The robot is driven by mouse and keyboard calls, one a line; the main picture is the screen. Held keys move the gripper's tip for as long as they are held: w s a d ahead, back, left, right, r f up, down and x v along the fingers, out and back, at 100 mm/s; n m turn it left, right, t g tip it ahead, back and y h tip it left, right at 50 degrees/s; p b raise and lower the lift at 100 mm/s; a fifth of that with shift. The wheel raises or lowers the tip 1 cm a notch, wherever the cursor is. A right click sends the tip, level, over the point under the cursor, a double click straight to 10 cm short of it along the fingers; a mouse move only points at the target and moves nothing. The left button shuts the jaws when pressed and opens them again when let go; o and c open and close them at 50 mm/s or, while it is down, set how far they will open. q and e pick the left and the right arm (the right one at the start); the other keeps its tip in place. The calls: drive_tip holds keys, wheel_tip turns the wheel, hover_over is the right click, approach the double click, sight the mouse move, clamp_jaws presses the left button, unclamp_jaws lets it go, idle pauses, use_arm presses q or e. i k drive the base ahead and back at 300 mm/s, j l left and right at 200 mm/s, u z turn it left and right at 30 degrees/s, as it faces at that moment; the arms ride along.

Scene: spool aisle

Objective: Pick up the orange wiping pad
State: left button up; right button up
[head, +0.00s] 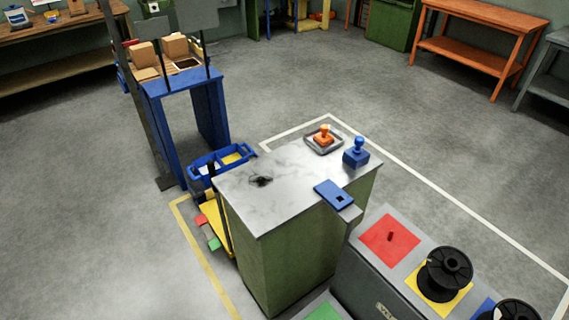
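The orange wiping pad (323,138), a block with an upright knob handle, sits in a shallow grey tray (311,146) at the back of the marble-topped green cabinet (286,208). A blue pad (356,157) of like shape with a knob stands on the same top, just right of and nearer than the tray. Neither of my grippers is in view, and nothing is seen touching the orange pad.
A dark smudge (261,181) marks the left of the top; a blue plate with a square hole (334,195) lies at its right edge. A grey bench (364,259) with coloured squares and black spools (445,273) stands right. A blue caddy (222,160) adjoins the cabinet's left.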

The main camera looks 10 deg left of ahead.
sight(322, 139)
drive_tip(key=k+j, duration=0.1)
drive_tip(key=j, duration=0.2)
drive_tip(key=k+j+z, duration=0.1)
drive_tip(key=j, duration=0.2)
drive_tip(key=j+z, duration=0.25)
drive_tip(key=j, duration=0.7)
drive_tip(key=i+j+z, duration=0.1)
drive_tip(key=j, duration=0.25)
drive_tip(key=i+j+z, duration=0.1)
drive_tip(key=i+j, duration=0.2)
drive_tip(key=i+j+z, duration=0.1)
drive_tip(key=j, duration=0.35)
drive_tip(key=i+j+z, duration=0.1)
drive_tip(key=i+j, duration=0.15)
drive_tip(key=j, duration=0.15)
